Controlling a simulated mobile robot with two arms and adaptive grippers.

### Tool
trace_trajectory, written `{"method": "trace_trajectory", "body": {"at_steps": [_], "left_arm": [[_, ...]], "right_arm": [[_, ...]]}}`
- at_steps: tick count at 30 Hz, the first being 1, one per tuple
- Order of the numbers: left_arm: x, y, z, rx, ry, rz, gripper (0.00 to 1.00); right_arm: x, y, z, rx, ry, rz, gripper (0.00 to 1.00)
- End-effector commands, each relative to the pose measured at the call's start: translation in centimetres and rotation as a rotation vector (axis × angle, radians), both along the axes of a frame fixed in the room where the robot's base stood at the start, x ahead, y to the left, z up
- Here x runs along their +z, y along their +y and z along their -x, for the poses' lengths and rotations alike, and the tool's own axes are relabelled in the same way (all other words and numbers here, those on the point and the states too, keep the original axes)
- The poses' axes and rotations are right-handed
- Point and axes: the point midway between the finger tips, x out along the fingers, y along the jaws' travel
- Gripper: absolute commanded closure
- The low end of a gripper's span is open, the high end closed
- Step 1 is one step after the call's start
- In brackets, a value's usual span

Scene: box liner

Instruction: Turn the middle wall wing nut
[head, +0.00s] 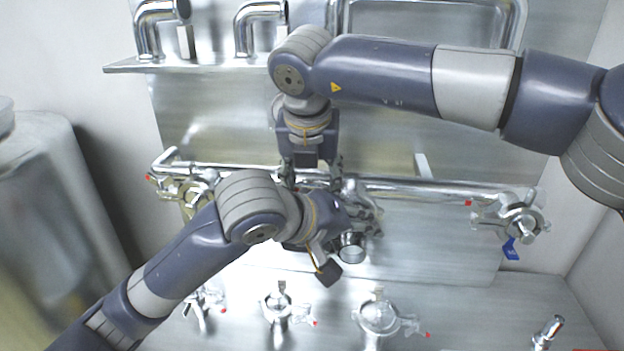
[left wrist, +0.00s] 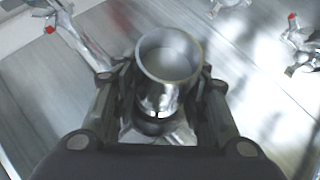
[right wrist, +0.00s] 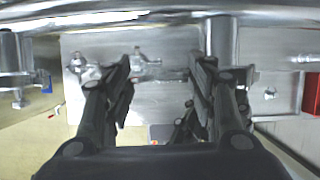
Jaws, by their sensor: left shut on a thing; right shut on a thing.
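The middle wall fitting (head: 362,200), a shiny clamp joint on the horizontal wall pipe, is partly covered by my grippers. Its wing nut cannot be picked out clearly. My left gripper (head: 340,222) is at this joint, shut on a short open-ended metal tube (head: 351,247). The tube (left wrist: 168,65) stands between its fingers in the left wrist view. My right gripper (head: 312,178) points down at the wall pipe, just left of the joint. In the right wrist view its fingers (right wrist: 162,75) stand apart; what they hold is not clear.
The wall pipe (head: 430,189) runs right to a clamp (head: 508,215) with a blue tag. Another clamp (head: 195,190) is at the left. Several valve fittings (head: 380,318) stand below. A shelf (head: 200,66) with bent pipes is above, and a large tank (head: 40,220) at the left.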

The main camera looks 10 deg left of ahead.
Motion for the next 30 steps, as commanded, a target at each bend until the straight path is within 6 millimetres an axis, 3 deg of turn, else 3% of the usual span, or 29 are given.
{"method": "trace_trajectory", "body": {"at_steps": [16,17,19,30], "left_arm": [[-0.02,0.31,-0.29,0.012,0.000,-0.001,0.98],[-0.02,0.31,-0.29,0.012,0.000,-0.001,0.98],[-0.02,0.30,-0.28,0.012,0.000,-0.001,0.98],[0.04,0.22,-0.19,0.009,0.000,0.001,0.98]], "right_arm": [[-0.44,-0.05,0.37,-0.023,0.014,0.008,0.73],[-0.44,-0.06,0.37,-0.023,0.014,0.008,0.44],[-0.40,-0.06,0.33,-0.023,0.013,0.008,0.28],[-0.08,-0.06,0.12,-0.024,0.005,0.003,0.28]]}}
